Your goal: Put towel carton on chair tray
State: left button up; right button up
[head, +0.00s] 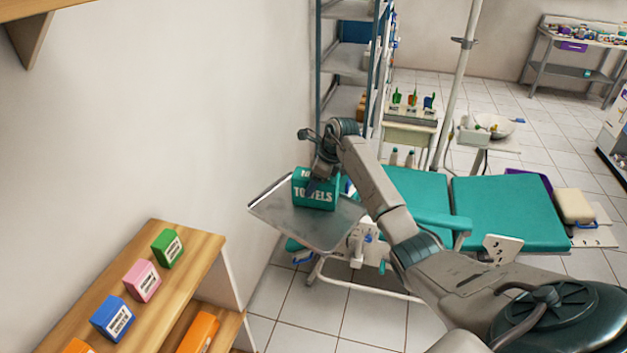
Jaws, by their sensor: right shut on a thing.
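The towel carton (314,194) is a teal box with white "TOWELS" lettering. It is upright at the chair tray (288,222), a grey metal tray with a raised rim beside the dental chair. The carton appears to rest on the tray's surface, though its underside contact is hard to make out. My right gripper (322,180) reaches down over the carton from above and is shut on its upper part. The fingers are partly hidden by the wrist and the carton. My left gripper is not in view.
The teal dental chair (505,212) stands right of the tray. A wooden shelf (192,262) at lower left holds small green, pink, blue and orange boxes. A metal rack (345,62) stands behind the tray. A white wall borders the left side.

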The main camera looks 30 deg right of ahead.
jog(key=shift+f, duration=0.2)
jog(key=o, duration=1.1)
jog(key=shift+r, duration=0.15)
jog(key=shift+r, duration=0.2)
jog(key=b+v, duration=0.3)
jog(key=v, duration=0.7)
jog(key=shift+s+d+r+b, duration=0.1)
jog(key=shift+s+r+b, duration=0.05)
jog(key=shift+b, duration=0.15)
jog(key=shift+s+d+r, duration=0.15)
jog(key=shift+s+r, duration=0.05)
jog(key=shift+r, duration=0.45)
